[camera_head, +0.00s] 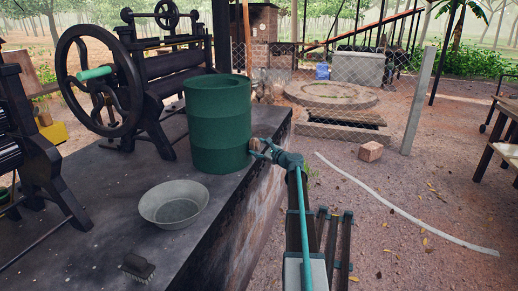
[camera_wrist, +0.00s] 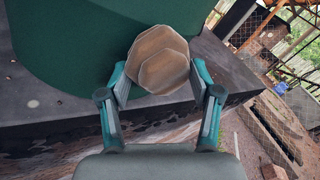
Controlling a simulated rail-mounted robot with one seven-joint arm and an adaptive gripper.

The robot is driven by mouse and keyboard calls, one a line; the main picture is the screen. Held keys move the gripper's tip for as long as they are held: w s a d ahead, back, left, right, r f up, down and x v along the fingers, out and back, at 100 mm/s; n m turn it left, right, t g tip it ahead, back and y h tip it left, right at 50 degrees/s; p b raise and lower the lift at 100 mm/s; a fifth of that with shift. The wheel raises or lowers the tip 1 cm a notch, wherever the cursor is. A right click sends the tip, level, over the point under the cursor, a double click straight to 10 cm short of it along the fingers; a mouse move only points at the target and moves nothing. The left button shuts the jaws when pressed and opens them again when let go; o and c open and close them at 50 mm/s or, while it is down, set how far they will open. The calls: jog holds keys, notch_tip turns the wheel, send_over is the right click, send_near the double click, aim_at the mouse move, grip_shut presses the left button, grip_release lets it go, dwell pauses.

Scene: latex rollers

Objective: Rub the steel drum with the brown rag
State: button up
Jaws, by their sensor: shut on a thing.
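The steel drum (camera_head: 218,125) is green and stands upright on the dark tabletop, near its right edge. In the wrist view the drum (camera_wrist: 75,40) fills the upper left. The brown rag (camera_wrist: 164,72) shows in the wrist view as a folded, angular brown pad between my fingers. My gripper (camera_head: 262,149) is shut on it at the lower right side of the drum. The rag lies against or very close to the drum wall; I cannot tell if they touch.
A grey metal bowl (camera_head: 174,205) sits in front of the drum, with a dark brush (camera_head: 138,267) nearer the front. A roller machine with a large black wheel (camera_head: 98,80) stands left of the drum. The tabletop (camera_head: 222,215) is clear between bowl and right edge.

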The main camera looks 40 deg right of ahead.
notch_tip(320, 180, down, 7)
jog(key=b, duration=0.3)
jog(key=shift+w+a+r+b, duration=0.15)
jog(key=shift+w+a+b, duration=0.05)
jog(key=shift+b, duration=0.15)
jog(key=shift+s+a, duration=0.15)
jog(key=shift+s, duration=0.05)
jog(key=shift+c, duration=0.4)
jog(key=shift+w+r+p, duration=0.1)
jog(key=shift+r+p, duration=0.5)
jog(key=shift+r, duration=0.4)
jog(key=shift+c, duration=0.6)
jog(key=shift+r+p, duration=1.75)
jog(key=shift+r, duration=0.85)
